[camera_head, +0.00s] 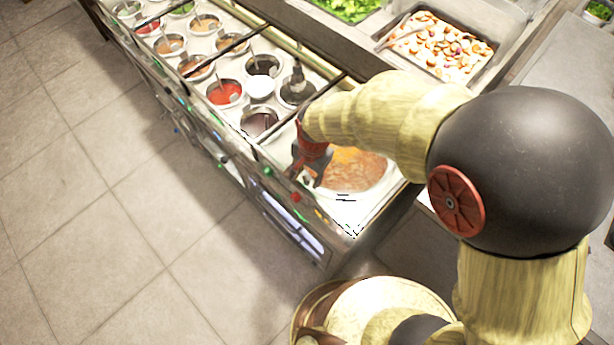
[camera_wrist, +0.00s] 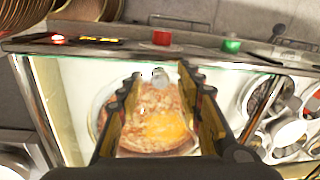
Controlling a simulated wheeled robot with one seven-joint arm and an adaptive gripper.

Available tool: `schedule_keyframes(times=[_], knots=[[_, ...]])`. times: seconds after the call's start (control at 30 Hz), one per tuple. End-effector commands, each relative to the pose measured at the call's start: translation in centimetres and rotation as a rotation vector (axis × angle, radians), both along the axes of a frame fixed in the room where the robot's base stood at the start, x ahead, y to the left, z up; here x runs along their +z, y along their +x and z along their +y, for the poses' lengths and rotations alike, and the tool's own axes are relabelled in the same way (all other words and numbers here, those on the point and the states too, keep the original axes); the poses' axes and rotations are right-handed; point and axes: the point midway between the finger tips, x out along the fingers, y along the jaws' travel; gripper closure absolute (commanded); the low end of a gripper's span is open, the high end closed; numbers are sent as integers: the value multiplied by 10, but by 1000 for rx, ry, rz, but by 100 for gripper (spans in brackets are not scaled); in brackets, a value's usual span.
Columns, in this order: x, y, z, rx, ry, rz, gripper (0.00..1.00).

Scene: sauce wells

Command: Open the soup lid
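The soup well (camera_head: 388,182) is at the near end of the sauce counter and holds orange-brown soup (camera_head: 355,168). The soup also shows in the wrist view (camera_wrist: 172,127), below and between my fingers. A clear lid seems to lie over the well, but its edges are hard to make out. A small grey, handle-like piece (camera_wrist: 160,77) shows between my fingertips in the wrist view. My gripper (camera_head: 309,177) is over the left side of the soup well. In the wrist view my gripper (camera_wrist: 159,76) is open, its fingers apart; contact with the grey piece cannot be told.
Several sauce wells (camera_head: 225,93) line the counter beyond the soup. The counter's front edge carries red (camera_wrist: 161,37) and green (camera_wrist: 231,45) knobs. A tray of sliced food (camera_head: 440,48) stands at the back right. The tiled floor (camera_head: 110,210) at left is clear.

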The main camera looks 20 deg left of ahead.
Motion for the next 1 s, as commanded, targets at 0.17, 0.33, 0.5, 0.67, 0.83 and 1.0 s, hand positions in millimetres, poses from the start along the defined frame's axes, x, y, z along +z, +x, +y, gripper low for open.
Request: schedule_keyframes(times=[0.17,0.33,0.5,0.67,0.83,1.0], knots=[[-6,0,1,1,1,0,64],[-5,0,1,1,1,0,64],[-5,0,1,1,1,0,72],[-5,0,1,1,1,0,81],[-5,0,1,1,1,-1,91],[-5,0,1,1,1,-1,100]])
